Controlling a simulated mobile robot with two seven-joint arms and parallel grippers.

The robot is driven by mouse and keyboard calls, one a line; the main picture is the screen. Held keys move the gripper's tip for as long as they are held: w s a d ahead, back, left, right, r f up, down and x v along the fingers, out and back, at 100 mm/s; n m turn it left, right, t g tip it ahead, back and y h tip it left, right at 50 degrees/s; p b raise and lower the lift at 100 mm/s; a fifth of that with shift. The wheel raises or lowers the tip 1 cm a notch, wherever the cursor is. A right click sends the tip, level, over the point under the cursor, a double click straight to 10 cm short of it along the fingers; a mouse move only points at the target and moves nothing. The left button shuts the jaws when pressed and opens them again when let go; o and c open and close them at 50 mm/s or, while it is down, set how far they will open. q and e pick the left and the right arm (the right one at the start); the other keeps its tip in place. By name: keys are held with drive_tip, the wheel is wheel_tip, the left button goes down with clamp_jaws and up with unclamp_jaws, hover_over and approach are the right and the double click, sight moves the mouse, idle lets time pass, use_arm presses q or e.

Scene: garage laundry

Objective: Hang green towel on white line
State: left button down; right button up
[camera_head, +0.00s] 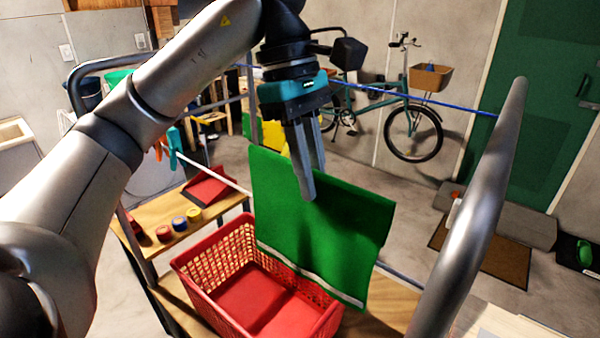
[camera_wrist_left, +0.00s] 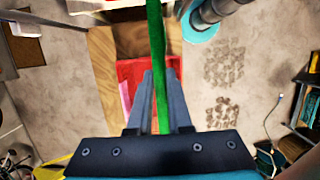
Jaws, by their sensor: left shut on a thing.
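The green towel (camera_head: 345,225) hangs as a broad sheet from my left gripper (camera_head: 308,190), with a pale stripe along its lower edge. In the left wrist view the towel (camera_wrist_left: 157,40) shows edge-on as a thin strip between the shut fingers (camera_wrist_left: 160,90). The white line (camera_head: 225,178) runs from the left toward the towel's left edge and then passes out of sight behind it. I cannot tell whether the towel touches the line. My right gripper is in neither view.
A red basket (camera_head: 213,262) stands on the wooden table (camera_head: 152,211) below the towel. Clothespins (camera_head: 173,143) sit on the line's left part. A blue line (camera_head: 455,105) runs behind. A grey metal post (camera_head: 475,220) rises at right. Small round tins (camera_head: 179,223) stand at left.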

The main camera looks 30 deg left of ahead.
sight(311, 226)
use_arm(q)
drive_tip(key=shift+f+b, duration=3.75)
drive_tip(key=shift+f, duration=0.45)
drive_tip(key=c, duration=0.8)
unclamp_jaws()
drive_tip(key=shift+o, duration=0.2)
drive_tip(key=shift+r, duration=0.1)
drive_tip(key=p+v, duration=0.7)
drive_tip(key=v, duration=0.8)
drive_tip(key=shift+p, duration=0.3)
